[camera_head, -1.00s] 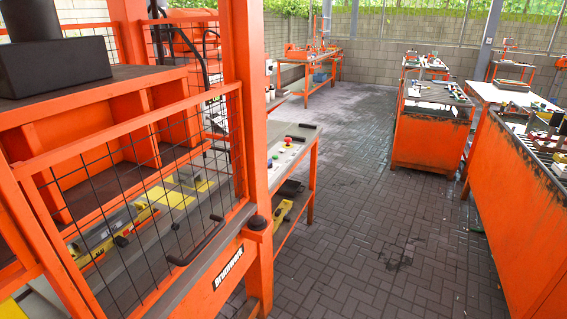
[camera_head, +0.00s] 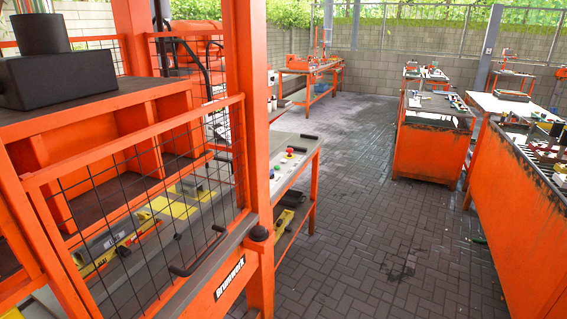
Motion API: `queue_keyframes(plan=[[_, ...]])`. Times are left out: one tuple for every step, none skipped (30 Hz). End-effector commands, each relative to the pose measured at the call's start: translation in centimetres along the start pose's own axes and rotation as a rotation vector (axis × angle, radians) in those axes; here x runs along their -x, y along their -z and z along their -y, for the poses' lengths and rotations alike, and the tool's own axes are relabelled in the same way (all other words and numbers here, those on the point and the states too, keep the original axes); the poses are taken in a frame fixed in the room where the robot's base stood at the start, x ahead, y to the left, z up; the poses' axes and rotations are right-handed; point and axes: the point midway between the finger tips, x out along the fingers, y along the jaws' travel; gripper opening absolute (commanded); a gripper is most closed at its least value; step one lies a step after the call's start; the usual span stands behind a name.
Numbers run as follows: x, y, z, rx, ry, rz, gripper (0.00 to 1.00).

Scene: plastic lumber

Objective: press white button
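A control panel (camera_head: 284,172) with a pale top lies on the side table just right of the orange machine post. It carries a red button (camera_head: 290,151) on a yellow base and a few smaller buttons nearer to me. I cannot clearly pick out a white button, as the panel is pale and the buttons are small. The post partly hides the panel's left side. My gripper is not in view.
An orange machine with a mesh guard (camera_head: 150,190) and black handle (camera_head: 200,252) fills the left foreground. Orange workbenches (camera_head: 430,150) stand at the right. The dark paved floor (camera_head: 365,200) between is clear. A block wall stands at the back.

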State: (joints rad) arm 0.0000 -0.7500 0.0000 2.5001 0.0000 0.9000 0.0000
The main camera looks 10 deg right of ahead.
Motion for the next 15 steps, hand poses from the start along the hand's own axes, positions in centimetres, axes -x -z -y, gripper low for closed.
queue_keyframes(plan=[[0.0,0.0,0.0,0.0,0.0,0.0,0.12],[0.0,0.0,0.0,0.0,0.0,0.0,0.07],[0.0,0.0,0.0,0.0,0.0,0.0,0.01],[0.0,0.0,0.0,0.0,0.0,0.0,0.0],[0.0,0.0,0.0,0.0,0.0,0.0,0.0],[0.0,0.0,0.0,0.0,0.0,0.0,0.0],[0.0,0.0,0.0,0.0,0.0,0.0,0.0],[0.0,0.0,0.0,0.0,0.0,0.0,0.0],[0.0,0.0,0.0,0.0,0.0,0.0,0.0],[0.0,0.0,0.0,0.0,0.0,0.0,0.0],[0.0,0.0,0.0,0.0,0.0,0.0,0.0],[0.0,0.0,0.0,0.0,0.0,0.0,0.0],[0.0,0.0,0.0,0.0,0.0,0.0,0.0],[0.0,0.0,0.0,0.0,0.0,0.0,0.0],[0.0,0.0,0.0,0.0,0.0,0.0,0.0]])
